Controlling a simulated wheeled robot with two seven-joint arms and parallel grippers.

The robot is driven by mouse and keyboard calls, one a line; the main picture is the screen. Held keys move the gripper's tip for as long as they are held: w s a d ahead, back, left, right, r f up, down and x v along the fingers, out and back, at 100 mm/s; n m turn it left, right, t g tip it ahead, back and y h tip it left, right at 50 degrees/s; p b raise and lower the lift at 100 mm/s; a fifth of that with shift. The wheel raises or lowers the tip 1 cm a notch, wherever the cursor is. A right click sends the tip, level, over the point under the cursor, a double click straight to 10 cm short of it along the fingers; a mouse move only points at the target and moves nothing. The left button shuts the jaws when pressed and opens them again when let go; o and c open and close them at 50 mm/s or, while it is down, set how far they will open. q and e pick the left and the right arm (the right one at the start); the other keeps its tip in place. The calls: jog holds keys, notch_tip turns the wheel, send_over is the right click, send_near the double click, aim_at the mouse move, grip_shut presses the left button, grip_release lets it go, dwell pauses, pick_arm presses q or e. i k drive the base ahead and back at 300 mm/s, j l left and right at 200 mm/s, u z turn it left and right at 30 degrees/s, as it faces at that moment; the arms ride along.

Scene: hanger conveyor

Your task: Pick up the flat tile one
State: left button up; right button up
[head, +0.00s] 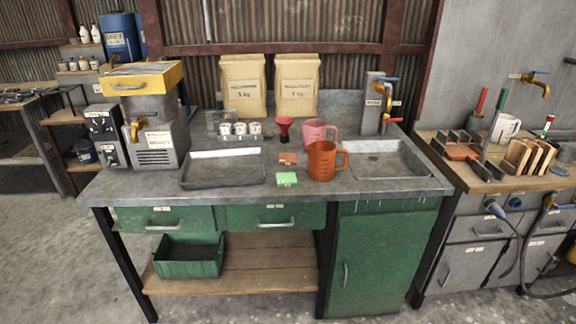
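Neither of my grippers is in view. No thing in the head view is plainly marked as the flat tile one. Two small flat-looking pieces lie on the grey workbench (225,174): a red-orange one (288,158) and a green one (287,179) nearer the front. They lie apart, between the shallow grey tray (186,183) and the orange jug (322,160). Each bears a small pale mark, too small to read. Both look unobstructed.
A pink jug (316,133) and a red funnel-like cup (284,129) stand behind. A sink (385,172) is at the right, a yellow-topped machine (150,115) at the left. Paper bags (244,88) stand at the back. A side bench (458,182) holds upright wooden pieces (528,158).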

aim_at(286, 160)
jog(key=i+j, duration=0.15)
jog(key=i, duration=0.3)
jog(key=i+j, duration=0.1)
jog(key=i, duration=0.3)
